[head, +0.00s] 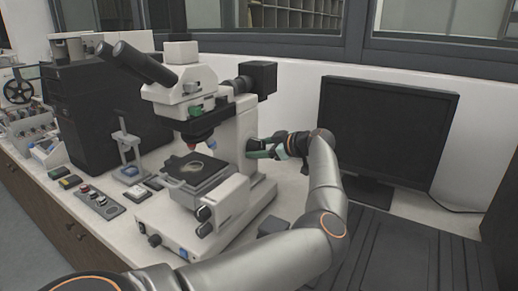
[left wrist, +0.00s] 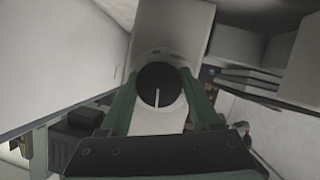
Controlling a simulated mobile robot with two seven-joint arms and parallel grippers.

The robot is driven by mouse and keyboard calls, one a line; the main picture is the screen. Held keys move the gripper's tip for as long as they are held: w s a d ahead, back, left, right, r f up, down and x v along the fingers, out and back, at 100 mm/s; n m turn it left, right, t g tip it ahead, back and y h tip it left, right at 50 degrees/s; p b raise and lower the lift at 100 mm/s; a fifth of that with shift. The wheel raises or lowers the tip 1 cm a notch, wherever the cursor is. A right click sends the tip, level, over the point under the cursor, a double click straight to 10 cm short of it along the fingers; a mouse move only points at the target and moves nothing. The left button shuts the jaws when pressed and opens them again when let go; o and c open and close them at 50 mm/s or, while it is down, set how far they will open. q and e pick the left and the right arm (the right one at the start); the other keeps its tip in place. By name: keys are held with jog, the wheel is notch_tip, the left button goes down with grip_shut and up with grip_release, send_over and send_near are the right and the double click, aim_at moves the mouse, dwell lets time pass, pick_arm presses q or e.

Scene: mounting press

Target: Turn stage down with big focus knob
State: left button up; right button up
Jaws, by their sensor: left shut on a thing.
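The white microscope (head: 246,125) stands on the bench with its dark stage (head: 196,172) under the objectives (head: 203,138). A round specimen lies on the stage. My left gripper (head: 258,152) reaches around to the right side of the microscope column. In the left wrist view the black round focus knob (left wrist: 160,92) with a white line sits between the green fingers of my left gripper (left wrist: 160,80). The fingers are shut on the knob, one on each side. The white line points straight down in that view. My right gripper is not in view.
A black monitor (head: 385,130) stands right of my left forearm. A black cabinet (head: 100,108) is behind the microscope on the left. Small control boxes (head: 100,201) lie at the bench's front left. Smaller knobs (head: 204,222) sit low on the microscope.

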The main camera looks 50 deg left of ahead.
pick_arm(q)
jog(key=shift+n+t+y+p, duration=0.4)
jog(key=shift+n+t+p, duration=0.3)
jog(key=shift+n, duration=0.3)
jog(key=shift+f+n+t+y, duration=0.1)
jog(key=shift+n+t+y, duration=0.4)
jog(key=shift+n, duration=0.9)
jog(key=o, duration=1.4)
jog(key=shift+v, duration=6.3)
